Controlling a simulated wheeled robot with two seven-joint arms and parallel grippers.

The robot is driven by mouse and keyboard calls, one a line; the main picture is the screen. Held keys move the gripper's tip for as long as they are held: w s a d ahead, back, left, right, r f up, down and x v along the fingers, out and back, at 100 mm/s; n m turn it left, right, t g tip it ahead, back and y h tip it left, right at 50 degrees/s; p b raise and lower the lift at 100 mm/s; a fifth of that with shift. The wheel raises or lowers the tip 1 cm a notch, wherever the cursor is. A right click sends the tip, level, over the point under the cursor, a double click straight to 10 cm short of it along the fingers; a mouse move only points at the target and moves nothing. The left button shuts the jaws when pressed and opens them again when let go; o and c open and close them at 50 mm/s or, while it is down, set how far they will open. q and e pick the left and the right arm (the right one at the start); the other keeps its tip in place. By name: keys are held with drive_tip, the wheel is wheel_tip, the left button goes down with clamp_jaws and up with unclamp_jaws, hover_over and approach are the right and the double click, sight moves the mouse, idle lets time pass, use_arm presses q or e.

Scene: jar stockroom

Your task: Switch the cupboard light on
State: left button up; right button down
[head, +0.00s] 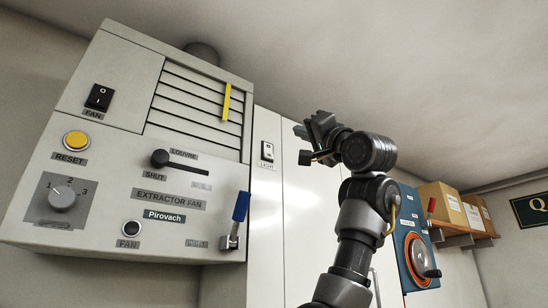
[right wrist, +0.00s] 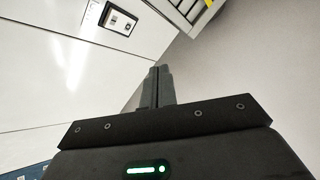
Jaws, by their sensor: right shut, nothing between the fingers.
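The light switch (head: 267,151) is a small pale plate with a dark-edged rocker, on the tall white cupboard front (head: 295,220), above a LIGHT label. It also shows in the right wrist view (right wrist: 118,20), at the upper left. Its on or off position is too small to tell. My right gripper (head: 308,132) is raised in front of the cupboard, to the right of the switch in the head view and apart from it. Its fingers (right wrist: 160,86) are shut and empty, and their tips lie below and right of the switch in the wrist view. My left gripper is out of view.
An extractor fan unit (head: 125,205) with knobs, buttons and a blue-handled lever (head: 240,207) stands left of the cupboard. A blue panel (head: 408,225) with an orange-ringed dial hangs at the right, near a shelf with cardboard boxes (head: 440,200).

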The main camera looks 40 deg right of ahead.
sight(268, 151)
drive_tip(key=shift+w+f+p, duration=0.2)
drive_tip(key=shift+w+p, duration=0.6)
drive_tip(key=shift+w, duration=0.7)
drive_tip(key=shift+w+f+p, duration=0.25)
drive_tip(key=shift+w+p, duration=0.55)
drive_tip(key=shift+w, duration=0.75)
drive_tip(key=shift+w+f+p, duration=0.2)
drive_tip(key=shift+w+p, duration=0.6)
drive_tip(key=shift+w, duration=0.7)
drive_tip(key=shift+w+a, duration=0.1)
drive_tip(key=shift+w, duration=0.35)
drive_tip(key=shift+w+f, duration=0.1)
drive_tip(key=shift+w, duration=0.3)
drive_tip(key=shift+s, duration=0.1)
drive_tip(key=shift+s+b, duration=0.5)
drive_tip(key=shift+s, duration=0.3)
